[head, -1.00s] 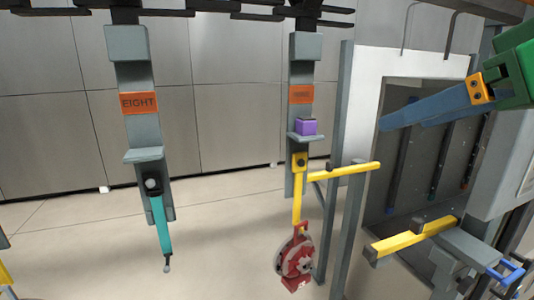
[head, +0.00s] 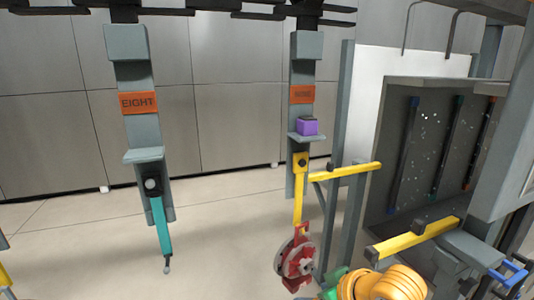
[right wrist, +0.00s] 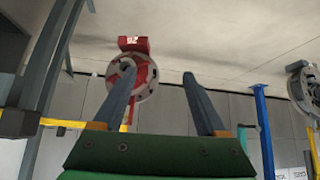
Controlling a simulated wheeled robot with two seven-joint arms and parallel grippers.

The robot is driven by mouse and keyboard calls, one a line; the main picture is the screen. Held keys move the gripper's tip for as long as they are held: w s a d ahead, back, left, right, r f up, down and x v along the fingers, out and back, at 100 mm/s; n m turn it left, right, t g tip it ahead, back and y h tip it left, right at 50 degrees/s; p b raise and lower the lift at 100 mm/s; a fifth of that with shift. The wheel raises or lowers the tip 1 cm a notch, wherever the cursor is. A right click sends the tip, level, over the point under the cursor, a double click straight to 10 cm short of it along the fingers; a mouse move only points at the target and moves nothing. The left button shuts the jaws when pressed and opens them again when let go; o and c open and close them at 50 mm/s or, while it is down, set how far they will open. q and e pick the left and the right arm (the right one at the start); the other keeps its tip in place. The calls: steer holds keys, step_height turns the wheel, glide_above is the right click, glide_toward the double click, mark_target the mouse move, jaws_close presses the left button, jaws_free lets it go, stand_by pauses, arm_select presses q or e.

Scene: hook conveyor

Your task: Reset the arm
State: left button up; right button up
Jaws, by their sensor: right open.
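My right gripper shows in the right wrist view (right wrist: 160,78) with its two blue fingers spread apart and nothing gripped. In the head view its green body (head: 334,280) and yellow arm link are at the bottom, right of a red and grey round part (head: 296,260). That part hangs from a yellow hook (head: 299,190). In the right wrist view the round part (right wrist: 140,84) appears beyond the fingers, partly covered by the left finger; I cannot tell the distance. My left gripper is not in view.
A carrier labelled EIGHT (head: 139,103) holds a teal hook (head: 160,225) at left. A purple block (head: 307,127) sits on the second carrier's shelf. A grey post with a yellow bar (head: 345,171) and an open cabinet (head: 425,150) stand at right. Floor between carriers is clear.

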steer(key=s+d+f+m+g+h, duration=0.2)
steer(key=s+d+f, duration=0.2)
steer(key=s+f, duration=0.65)
steer(key=s+d+f+m+g+h, duration=0.2)
steer(key=s+d+f, duration=0.1)
steer(key=s+f, duration=0.75)
steer(key=s+f+b, duration=0.2)
steer(key=s+f, duration=0.1)
steer(key=f, duration=1.3)
steer(key=s+d+f+g+b, duration=0.1)
steer(key=s+d+f+g, duration=0.1)
steer(key=s+f, duration=1)
steer(key=shift+s+n, duration=0.35)
steer(key=shift+n, duration=0.05)
